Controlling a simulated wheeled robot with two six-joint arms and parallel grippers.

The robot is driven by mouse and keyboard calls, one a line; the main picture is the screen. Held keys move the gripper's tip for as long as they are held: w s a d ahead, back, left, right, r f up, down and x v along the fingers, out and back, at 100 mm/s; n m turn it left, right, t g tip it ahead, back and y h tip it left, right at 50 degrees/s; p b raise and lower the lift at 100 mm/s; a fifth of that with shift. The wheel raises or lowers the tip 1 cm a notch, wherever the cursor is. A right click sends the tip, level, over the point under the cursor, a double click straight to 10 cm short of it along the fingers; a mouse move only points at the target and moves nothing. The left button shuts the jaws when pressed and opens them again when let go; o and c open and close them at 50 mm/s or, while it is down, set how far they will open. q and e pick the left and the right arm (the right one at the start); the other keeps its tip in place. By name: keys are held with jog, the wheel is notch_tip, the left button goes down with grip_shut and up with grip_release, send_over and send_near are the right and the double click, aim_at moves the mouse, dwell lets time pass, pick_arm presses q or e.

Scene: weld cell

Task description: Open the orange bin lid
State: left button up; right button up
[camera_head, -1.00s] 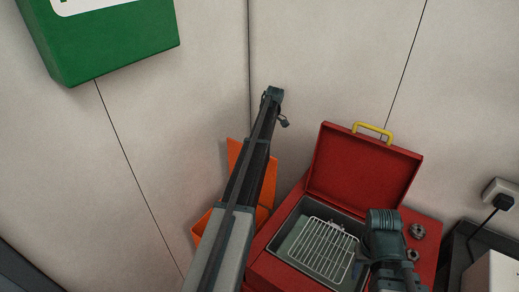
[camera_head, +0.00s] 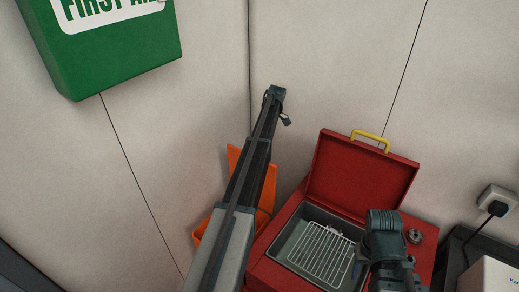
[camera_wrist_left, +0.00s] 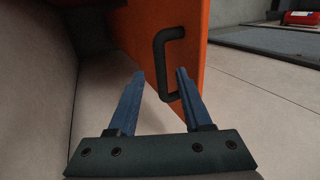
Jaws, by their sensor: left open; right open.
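The orange bin's lid (camera_head: 235,158) stands tilted up in the corner in the head view, partly behind my left arm. Part of the orange bin body (camera_head: 200,229) shows below it. In the left wrist view an orange panel (camera_wrist_left: 190,20) carries a black bracket handle (camera_wrist_left: 159,62). My left gripper (camera_wrist_left: 160,72) is open, with its blue fingers on either side of the handle's bar in the picture; contact cannot be told.
A red box (camera_head: 358,175) with a raised lid and yellow handle (camera_head: 370,137) holds a wire rack (camera_head: 322,252). A green first-aid box (camera_head: 125,62) hangs on the left wall. A plug socket (camera_head: 497,198) is at right. Pale walls meet close behind the bin.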

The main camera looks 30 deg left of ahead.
pick_arm(q)
jog(key=p+v, duration=0.6)
jog(key=v, duration=0.2)
jog(key=shift+r+p, duration=0.25)
jog(key=shift+p, duration=0.05)
jog(key=s+d+f+m+t+b, duration=0.1)
jog(key=s+d+f+m+b, duration=0.3)
jog(key=s+d, duration=0.45)
jog(key=s+d+f+m+t+y+b, duration=0.15)
jog(key=s+d+f+m, duration=0.35)
jog(key=d, duration=0.7)
jog(key=s+d+f+m+t+b, duration=0.15)
jog(key=s+d+m+b, duration=0.3)
jog(key=s+d, duration=0.45)
jog(key=s+d+f+m+b, duration=0.1)
jog(key=s+d+f+m, duration=0.1)
jog(key=s, duration=0.4)
jog(key=s+d+f+m+t+b, duration=0.1)
jog(key=s+d+f+m+b, duration=0.1)
jog(key=s+d+m, duration=0.3)
jog(key=shift+s+d+f+h, duration=0.4)
jog(key=shift+s+d, duration=0.2)
jog(key=shift+d, duration=0.1)
